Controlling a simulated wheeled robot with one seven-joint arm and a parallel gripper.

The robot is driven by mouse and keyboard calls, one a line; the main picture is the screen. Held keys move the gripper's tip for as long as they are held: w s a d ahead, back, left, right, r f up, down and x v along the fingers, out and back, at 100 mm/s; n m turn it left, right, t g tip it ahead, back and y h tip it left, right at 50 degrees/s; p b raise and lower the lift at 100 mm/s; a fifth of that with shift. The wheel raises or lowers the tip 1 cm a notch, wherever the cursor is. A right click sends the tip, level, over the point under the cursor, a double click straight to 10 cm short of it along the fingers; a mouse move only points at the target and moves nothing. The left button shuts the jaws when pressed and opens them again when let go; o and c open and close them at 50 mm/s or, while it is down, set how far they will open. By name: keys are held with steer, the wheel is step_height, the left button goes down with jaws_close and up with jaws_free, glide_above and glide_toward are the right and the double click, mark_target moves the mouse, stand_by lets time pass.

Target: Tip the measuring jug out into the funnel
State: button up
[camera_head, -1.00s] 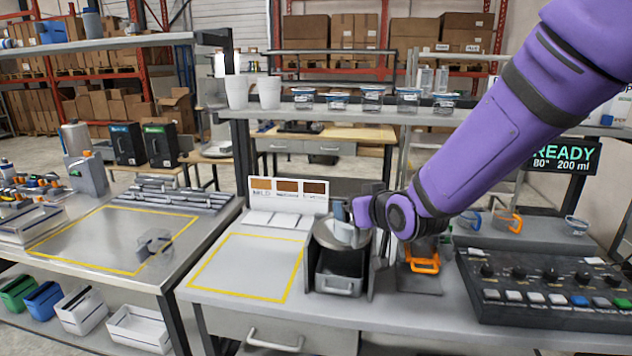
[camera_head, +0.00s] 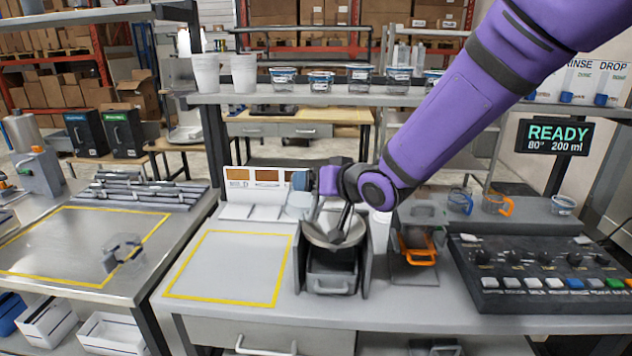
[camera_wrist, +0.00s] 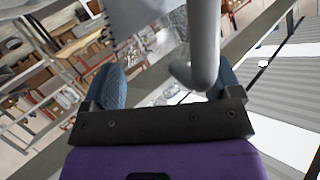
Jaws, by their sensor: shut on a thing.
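The funnel (camera_head: 322,240) is a wide metallic bowl on top of a grey dispenser stand in the head view. My gripper (camera_head: 312,197) is just above and behind its left rim. A pale blue-grey translucent shape at the fingers, seemingly the measuring jug (camera_head: 299,203), is small and partly hidden there. In the wrist view my gripper (camera_wrist: 170,78) is shut on the jug's grey curved handle (camera_wrist: 205,50), between blue pads. The pale jug body (camera_wrist: 140,18) fills the top of that view. The wrist view is strongly rolled. I cannot tell the jug's exact tilt or contents.
A button panel (camera_head: 540,275) and an orange-handled jug (camera_head: 418,250) in a bay are to the right. A shelf with cups (camera_head: 320,82) runs behind. A yellow-outlined area (camera_head: 230,268) to the left is clear. Another clear jug (camera_head: 122,252) stands on the left table.

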steer(key=shift+w+d+f+m+y, duration=0.25)
steer(key=shift+d+f+m+y, duration=0.2)
steer(key=shift+m, duration=0.45)
steer(key=w+d+f+m+y, duration=0.3)
steer(key=d+f+m+y, duration=0.1)
steer(key=m, duration=0.8)
steer(key=shift+w+d+f+y, duration=0.35)
steer(key=shift+d+y, duration=0.2)
steer(key=shift+y, duration=0.4)
steer(key=shift+w+d+r, duration=0.1)
stand_by(0.8)
